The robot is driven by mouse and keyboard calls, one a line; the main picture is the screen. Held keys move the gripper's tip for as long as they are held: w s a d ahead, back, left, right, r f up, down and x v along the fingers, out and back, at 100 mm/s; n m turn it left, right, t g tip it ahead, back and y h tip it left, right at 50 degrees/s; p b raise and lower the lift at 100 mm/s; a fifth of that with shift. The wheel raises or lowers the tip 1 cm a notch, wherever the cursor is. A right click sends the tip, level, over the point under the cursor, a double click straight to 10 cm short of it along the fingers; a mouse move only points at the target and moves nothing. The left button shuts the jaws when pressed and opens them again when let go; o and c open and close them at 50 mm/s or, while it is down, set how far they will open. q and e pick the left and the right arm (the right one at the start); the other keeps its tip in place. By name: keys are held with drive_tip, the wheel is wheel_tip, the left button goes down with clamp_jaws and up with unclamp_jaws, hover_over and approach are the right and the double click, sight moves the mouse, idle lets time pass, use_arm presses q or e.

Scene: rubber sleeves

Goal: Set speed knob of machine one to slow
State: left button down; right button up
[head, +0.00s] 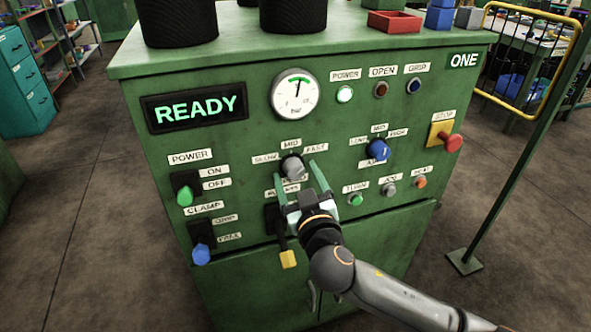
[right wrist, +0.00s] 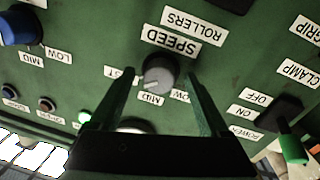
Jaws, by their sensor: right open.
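The grey speed knob (head: 292,166) sits on the green front of machine one, with SLOW at its left, MID above and FAST at its right. My right gripper (head: 296,172) is open, with one finger on each side of the knob. In the right wrist view, which is upside down, the knob (right wrist: 158,74) lies between the fingertips (right wrist: 160,77) with gaps on both sides. A pale mark on its face points roughly toward the MID label; its exact setting is hard to tell. The gripper partly hides the labels. My left gripper is not in view.
The READY display (head: 197,108) and pressure gauge (head: 295,95) are above. A blue knob (head: 378,150) and red stop button (head: 452,143) are at right. The green power switch (head: 185,193) and blue clamp switch (head: 201,253) are at left. A yellow-handled lever (head: 288,259) hangs below.

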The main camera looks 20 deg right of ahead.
clamp_jaws()
idle(0.8)
